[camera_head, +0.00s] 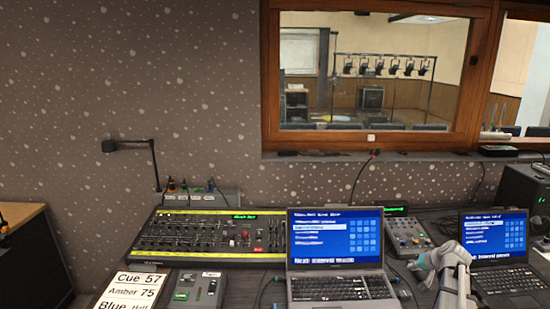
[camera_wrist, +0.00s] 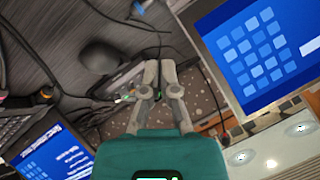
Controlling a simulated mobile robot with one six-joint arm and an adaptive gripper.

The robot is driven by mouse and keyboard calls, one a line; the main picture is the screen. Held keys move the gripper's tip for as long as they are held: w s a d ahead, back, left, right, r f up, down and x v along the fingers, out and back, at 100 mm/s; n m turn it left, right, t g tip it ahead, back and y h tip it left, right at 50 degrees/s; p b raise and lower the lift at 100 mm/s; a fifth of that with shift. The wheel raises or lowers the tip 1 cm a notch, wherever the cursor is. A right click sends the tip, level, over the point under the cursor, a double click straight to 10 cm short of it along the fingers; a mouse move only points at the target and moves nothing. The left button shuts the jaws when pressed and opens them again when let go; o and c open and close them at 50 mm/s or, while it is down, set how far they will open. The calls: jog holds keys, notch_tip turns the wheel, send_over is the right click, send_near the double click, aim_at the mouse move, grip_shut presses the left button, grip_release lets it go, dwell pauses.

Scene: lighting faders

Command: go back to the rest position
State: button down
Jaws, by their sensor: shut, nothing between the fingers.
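My gripper (camera_head: 418,264) is at the lower right in the head view, above the desk between the two laptops. Its grey fingers show in the wrist view (camera_wrist: 160,75), close together at the tips with nothing held. The large lighting console (camera_head: 160,240) with rows of faders lies left of the laptops, well apart from my gripper. A small grey fader panel (camera_head: 408,234) lies just behind my gripper. Another small panel (camera_head: 196,289) lies in front of the console.
The middle laptop (camera_head: 335,240) stands open left of my gripper, and the right laptop (camera_head: 495,238) stands open beside my arm. A dark mouse (camera_wrist: 99,57) and loose cables lie on the desk. A cue card (camera_head: 130,291) lies at the front left.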

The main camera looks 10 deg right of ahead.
jog(key=s+a+n+g+p, duration=0.3)
jog(key=a+g, duration=0.1)
jog(key=a, duration=1.7)
jog(key=s+a+r+n+g+h+p, duration=0.1)
jog(key=s+a+g+p, duration=0.1)
jog(key=s+a, duration=0.3)
jog(key=s+a+r+n+g+p, duration=0.2)
jog(key=s+a, duration=0.4)
jog(key=a, duration=0.7)
jog(key=shift+s+n+h, duration=0.3)
jog(key=shift+h, duration=0.1)
